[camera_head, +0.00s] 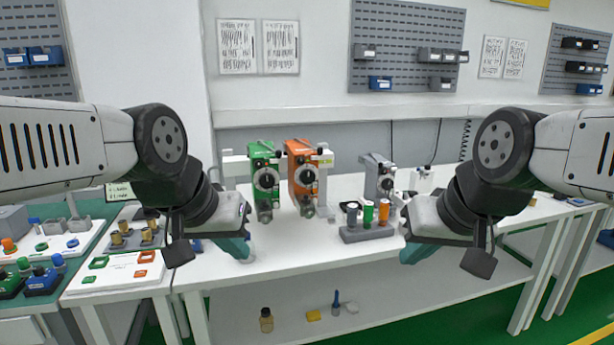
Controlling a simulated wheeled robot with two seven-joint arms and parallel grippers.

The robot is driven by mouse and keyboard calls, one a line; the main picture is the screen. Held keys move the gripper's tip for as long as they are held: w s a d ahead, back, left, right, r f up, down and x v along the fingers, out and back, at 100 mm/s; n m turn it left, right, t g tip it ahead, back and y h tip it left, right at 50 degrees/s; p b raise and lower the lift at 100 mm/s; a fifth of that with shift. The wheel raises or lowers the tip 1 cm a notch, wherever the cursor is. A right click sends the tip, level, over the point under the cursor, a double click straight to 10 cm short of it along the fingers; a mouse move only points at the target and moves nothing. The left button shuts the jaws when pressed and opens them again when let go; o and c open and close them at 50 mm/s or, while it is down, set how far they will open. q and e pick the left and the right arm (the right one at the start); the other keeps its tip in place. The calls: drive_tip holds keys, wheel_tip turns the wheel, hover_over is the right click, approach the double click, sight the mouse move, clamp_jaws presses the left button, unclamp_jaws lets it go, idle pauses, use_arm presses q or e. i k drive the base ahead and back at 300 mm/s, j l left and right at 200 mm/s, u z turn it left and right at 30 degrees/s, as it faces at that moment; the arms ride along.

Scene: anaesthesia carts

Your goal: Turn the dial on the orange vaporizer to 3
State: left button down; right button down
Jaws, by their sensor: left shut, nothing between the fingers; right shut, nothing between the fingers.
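The orange vaporizer (299,171) stands upright on the white bench, right beside a green vaporizer (262,172). Its round dial (305,177) faces me; the dial's number marks are too small to read. My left gripper (243,257) is shut and empty, over the bench's front left, in front of and left of the vaporizers. My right gripper (410,257) is shut and empty near the bench's front edge, to the right of the vaporizers. Both grippers are apart from the dial.
A grey block (367,232) with several coloured bottles stands right of the orange vaporizer. A grey device (379,176) stands behind it. The bench (295,262) is clear in front of the vaporizers. A left table holds several small parts. A lower shelf (390,298) carries small items.

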sight(307, 177)
drive_tip(key=j+z, duration=0.15)
drive_tip(key=z, duration=0.35)
drive_tip(key=j+z, duration=0.2)
drive_tip(key=j, duration=0.35)
drive_tip(key=k+j+z, duration=0.1)
drive_tip(key=j+z, duration=0.15)
drive_tip(key=j, duration=0.3)
drive_tip(key=k+j+z, duration=0.2)
drive_tip(key=j, duration=0.7)
drive_tip(key=k+j, duration=0.15)
drive_tip(key=j, duration=0.65)
